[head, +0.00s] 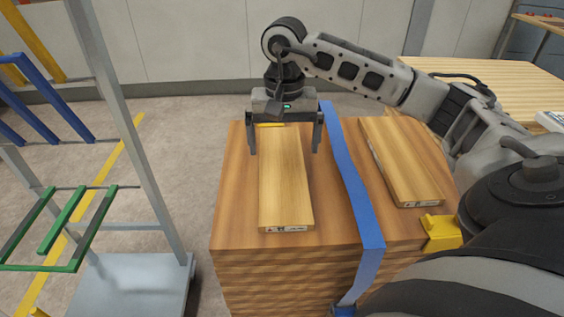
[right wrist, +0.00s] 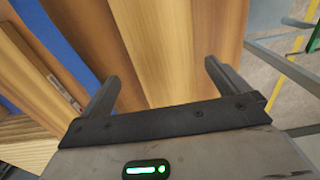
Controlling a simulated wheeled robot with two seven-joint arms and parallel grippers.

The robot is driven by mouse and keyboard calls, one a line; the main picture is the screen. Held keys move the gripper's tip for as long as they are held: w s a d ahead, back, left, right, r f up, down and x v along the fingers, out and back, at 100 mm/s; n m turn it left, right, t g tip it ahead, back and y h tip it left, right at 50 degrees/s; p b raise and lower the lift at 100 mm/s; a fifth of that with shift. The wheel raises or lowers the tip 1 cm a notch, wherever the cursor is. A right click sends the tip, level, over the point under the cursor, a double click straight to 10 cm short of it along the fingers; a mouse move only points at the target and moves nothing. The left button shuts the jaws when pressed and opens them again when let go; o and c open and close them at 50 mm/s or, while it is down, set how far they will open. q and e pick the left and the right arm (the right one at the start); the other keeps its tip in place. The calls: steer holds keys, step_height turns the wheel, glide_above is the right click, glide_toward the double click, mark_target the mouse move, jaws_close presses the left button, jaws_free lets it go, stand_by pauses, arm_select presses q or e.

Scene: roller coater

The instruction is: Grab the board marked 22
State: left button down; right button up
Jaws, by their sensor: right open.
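Two light wooden boards lie flat on a strapped wood stack. The left board (head: 285,185) has a small white label on its near end; the right board (head: 402,165) has one too. Both labels are too small to read, so I cannot tell which is 22. My right gripper (head: 285,148) is open and empty, its fingers pointing down at either side of the left board's far part. In the right wrist view, the left board (right wrist: 178,45) runs between the open fingers (right wrist: 160,75). I cannot tell whether they touch it. My left gripper is not in view.
A blue strap (head: 352,185) crosses the wood stack (head: 285,265) between the boards. A yellow block (head: 441,232) sits at its right edge. A metal rack (head: 128,130) with green and blue arms stands left. A wooden table (head: 510,85) is at back right.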

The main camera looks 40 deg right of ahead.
mark_target(282, 167)
step_height(282, 167, down, 5)
steer(key=shift+w+a+f, duration=0.1)
steer(key=c, duration=1)
steer(key=shift+c, duration=0.2)
